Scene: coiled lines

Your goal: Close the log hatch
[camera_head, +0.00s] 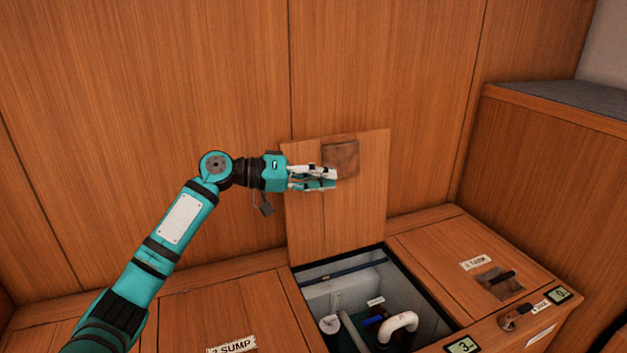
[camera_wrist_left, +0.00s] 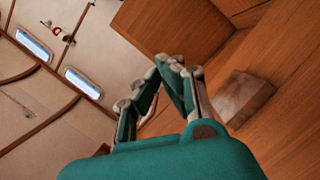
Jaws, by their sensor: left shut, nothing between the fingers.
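The hatch lid (camera_head: 355,215) is a wooden panel standing upright, open, against the back wall, with a darker square patch (camera_head: 341,153) near its top. Below it the hatch opening (camera_head: 385,262) is uncovered and shows pipes inside. My left gripper (camera_head: 335,178) is shut and empty in front of the lid's upper part, just below the patch; I cannot tell whether it touches the lid. In the left wrist view its fingers (camera_wrist_left: 172,62) come together, and the patch (camera_wrist_left: 243,97) shows to their right. My right gripper is not in view.
A closed tank hatch (camera_head: 465,255) with a recessed handle lies right of the opening. A closed sump hatch (camera_head: 225,310) lies to the left. A number 3 tag (camera_head: 462,345) sits at the opening's front edge. A raised wooden cabinet (camera_head: 550,170) stands at the right.

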